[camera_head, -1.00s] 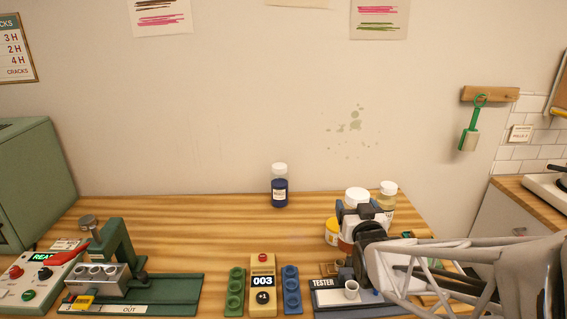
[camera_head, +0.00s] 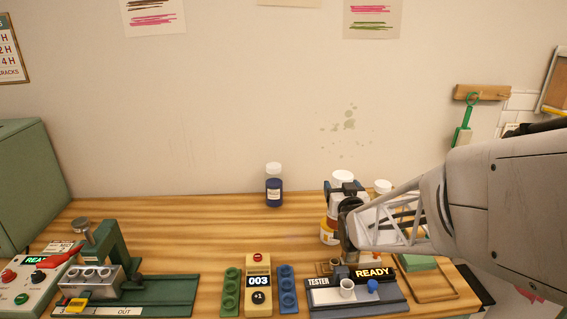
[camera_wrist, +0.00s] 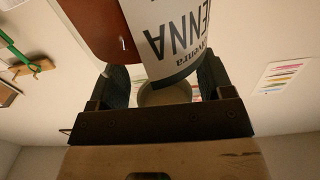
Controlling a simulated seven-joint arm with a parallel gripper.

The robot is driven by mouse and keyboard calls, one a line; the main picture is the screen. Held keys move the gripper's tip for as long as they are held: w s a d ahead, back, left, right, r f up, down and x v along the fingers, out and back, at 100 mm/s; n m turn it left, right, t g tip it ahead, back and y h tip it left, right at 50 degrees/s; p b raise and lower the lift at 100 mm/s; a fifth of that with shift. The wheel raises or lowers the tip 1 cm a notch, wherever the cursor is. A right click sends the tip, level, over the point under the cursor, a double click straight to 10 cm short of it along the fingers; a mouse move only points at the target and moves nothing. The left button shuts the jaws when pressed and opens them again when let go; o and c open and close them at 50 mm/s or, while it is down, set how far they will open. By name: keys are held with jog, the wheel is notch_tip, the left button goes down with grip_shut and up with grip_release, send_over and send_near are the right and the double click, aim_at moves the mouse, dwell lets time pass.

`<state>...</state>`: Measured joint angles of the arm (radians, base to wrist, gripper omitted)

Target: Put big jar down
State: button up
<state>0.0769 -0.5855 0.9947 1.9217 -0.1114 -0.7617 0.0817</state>
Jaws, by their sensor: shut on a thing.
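The big jar (camera_head: 342,177) shows in the head view as a white lid above my gripper (camera_head: 346,194); my gripper and arm hide most of its body. In the wrist view the jar (camera_wrist: 172,35) has a white label with upside-down lettering ending in "ENNA" and a reddish-brown side. My gripper (camera_wrist: 165,85) is shut on it, with one dark finger on each side. The jar is held over the right rear of the wooden table; the gap beneath it is hidden.
A yellow-labelled jar (camera_head: 328,231) and another white-lidded jar (camera_head: 382,186) stand close by. A blue jar (camera_head: 273,190) stands further left at the back. The tester (camera_head: 325,296) is in front. Bare wood (camera_head: 185,230) lies left of the blue jar.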

jog(key=w, duration=0.6)
jog(key=shift+d+f, duration=0.15)
jog(key=shift+f, duration=0.05)
jog(key=shift+f, duration=1.95)
jog(key=o, duration=1.7)
jog(key=shift+c, duration=0.2)
jog(key=s, duration=1.2)
